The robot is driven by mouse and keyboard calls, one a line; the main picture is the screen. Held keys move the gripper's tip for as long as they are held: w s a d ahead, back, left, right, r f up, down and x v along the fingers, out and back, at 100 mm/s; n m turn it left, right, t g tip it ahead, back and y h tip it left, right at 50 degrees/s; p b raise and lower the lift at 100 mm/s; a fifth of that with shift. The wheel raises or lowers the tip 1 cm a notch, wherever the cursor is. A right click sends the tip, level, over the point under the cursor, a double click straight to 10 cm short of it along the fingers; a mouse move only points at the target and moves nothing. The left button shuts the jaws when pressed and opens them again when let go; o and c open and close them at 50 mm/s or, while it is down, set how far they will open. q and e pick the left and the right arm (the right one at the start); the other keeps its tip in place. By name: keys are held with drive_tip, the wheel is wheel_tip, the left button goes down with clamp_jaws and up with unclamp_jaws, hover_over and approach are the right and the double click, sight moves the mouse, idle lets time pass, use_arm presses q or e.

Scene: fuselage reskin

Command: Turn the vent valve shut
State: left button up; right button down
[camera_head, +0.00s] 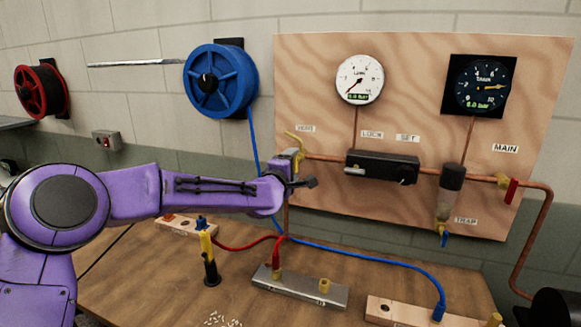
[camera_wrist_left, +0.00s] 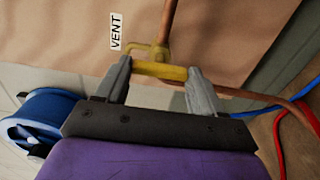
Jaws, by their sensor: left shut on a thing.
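The vent valve is at the left end of the copper pipe, beside the VENT label (camera_head: 305,129). Its yellow part (camera_head: 296,140) shows just above my left gripper (camera_head: 296,166) in the head view. In the left wrist view the yellow handle (camera_wrist_left: 160,71) lies crosswise between the two grey fingers of my left gripper (camera_wrist_left: 158,78), which is shut on it. The VENT label (camera_wrist_left: 117,31) is beside it there. My gripper hides part of the valve in the head view. My right gripper is not in view.
The wooden panel carries a white LINE gauge (camera_head: 359,79), a dark gauge (camera_head: 482,86), a black regulator (camera_head: 382,167) and a red-handled MAIN valve (camera_head: 510,190). Below, red and blue hoses (camera_head: 370,255) cross the bench (camera_head: 150,285). A blue reel (camera_head: 220,81) hangs left of the panel.

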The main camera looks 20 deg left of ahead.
use_arm(q)
drive_tip(key=shift+m, duration=0.3)
drive_tip(key=o, duration=1)
drive_tip(key=shift+o, duration=0.2)
drive_tip(key=s+b, duration=0.3)
drive_tip(key=s, duration=0.7)
drive_tip(key=shift+s+a+b, duration=0.15)
drive_tip(key=shift+s+b, duration=0.1)
drive_tip(key=shift+b, duration=0.05)
